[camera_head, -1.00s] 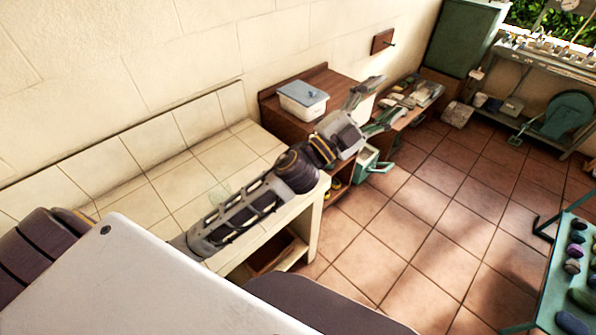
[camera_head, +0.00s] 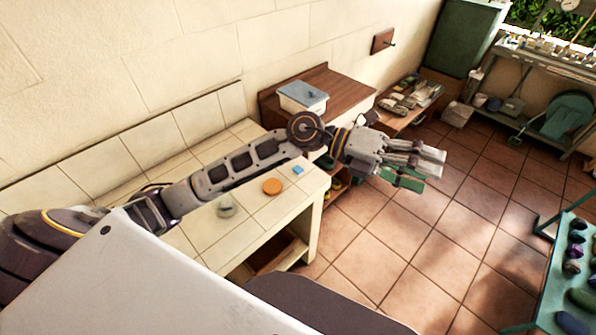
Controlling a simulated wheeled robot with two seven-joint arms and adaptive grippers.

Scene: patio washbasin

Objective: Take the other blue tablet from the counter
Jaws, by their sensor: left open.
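One small blue tablet (camera_head: 298,170) lies on the cream tiled counter (camera_head: 258,238), near its right end. My left arm reaches across above the counter's back part. My left gripper (camera_head: 425,168) is open and empty, out past the counter's right end, above the floor. The tablet is to the left of the gripper and clear of it. The arm hides part of the counter behind it. My right gripper is not in view.
An orange disc (camera_head: 272,187) and a small translucent glass (camera_head: 226,206) stand on the counter. A white box with a blue-grey lid (camera_head: 303,97) sits on the wooden cabinet (camera_head: 345,90). A table with stones (camera_head: 560,270) stands at right. The tiled floor between is open.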

